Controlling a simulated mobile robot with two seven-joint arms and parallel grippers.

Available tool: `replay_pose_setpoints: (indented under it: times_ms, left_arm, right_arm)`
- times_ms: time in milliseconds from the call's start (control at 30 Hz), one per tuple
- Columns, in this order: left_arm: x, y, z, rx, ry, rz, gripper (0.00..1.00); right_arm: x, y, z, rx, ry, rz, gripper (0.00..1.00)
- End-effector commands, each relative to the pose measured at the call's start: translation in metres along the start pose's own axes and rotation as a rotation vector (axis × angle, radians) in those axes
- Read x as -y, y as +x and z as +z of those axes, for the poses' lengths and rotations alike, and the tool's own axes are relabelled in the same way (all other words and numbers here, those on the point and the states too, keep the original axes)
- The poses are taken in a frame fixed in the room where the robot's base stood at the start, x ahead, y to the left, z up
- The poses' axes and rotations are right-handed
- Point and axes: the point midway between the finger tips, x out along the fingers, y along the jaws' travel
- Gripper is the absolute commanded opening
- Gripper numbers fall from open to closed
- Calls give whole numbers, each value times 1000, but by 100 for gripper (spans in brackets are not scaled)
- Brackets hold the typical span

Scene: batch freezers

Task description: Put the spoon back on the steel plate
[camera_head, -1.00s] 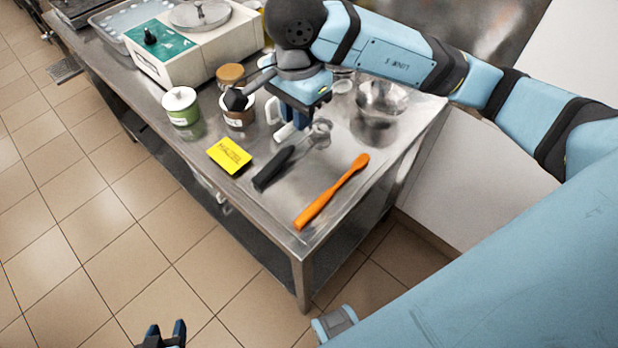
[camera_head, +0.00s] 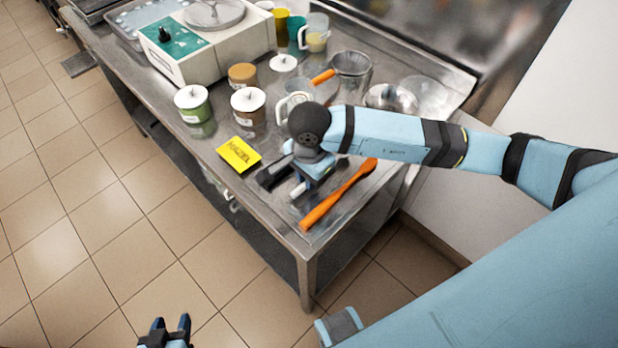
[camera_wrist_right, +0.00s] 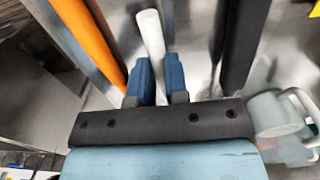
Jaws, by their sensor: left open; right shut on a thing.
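My right gripper (camera_head: 303,186) is low over the front right of the steel counter, between the orange spatula (camera_head: 335,196) and a black-handled tool (camera_head: 274,174). In the right wrist view its blue fingers (camera_wrist_right: 161,82) are shut on a slim white handle (camera_wrist_right: 151,32), which I take to be the spoon; its far end is out of view. The steel surface (camera_wrist_right: 196,30) under these tools is shiny; I cannot tell the plate clearly from the counter, or whether the spoon touches it. My left gripper (camera_head: 170,329) is open and empty over the floor, at the bottom edge.
A yellow note (camera_head: 239,154) lies left of the tools. Lidded jars (camera_head: 193,103), a clear measuring jug (camera_head: 294,101) and a steel bowl (camera_head: 391,97) stand behind. A white batch machine (camera_head: 210,45) is at the back left. The counter's front corner is close to the spatula.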

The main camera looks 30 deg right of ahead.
Motion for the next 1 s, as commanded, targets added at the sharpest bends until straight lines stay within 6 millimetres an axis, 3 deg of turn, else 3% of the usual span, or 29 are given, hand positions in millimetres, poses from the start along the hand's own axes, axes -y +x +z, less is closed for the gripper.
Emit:
replay_pose_setpoints:
  times_ms: [100, 467, 500, 600, 1000]
  left_arm:
    - [0, -1, 0, 0, 1, 0, 49]
    - [0, 2, 5, 3, 0, 0, 49]
    - [0, 2, 4, 5, -1, 0, 49]
    - [0, 1, 4, 5, -1, 0, 49]
    - [1, -1, -2, -2, 2, -1, 49]
  right_arm:
    - [0, 14, 0, 0, 1, 1, 0]
    - [0, 19, 0, 0, 0, -1, 0]
    - [0, 18, 0, 0, 0, -1, 19]
    - [0, 17, 0, 0, 0, 0, 40]
    - [0, 9, 0, 0, 0, -2, 40]
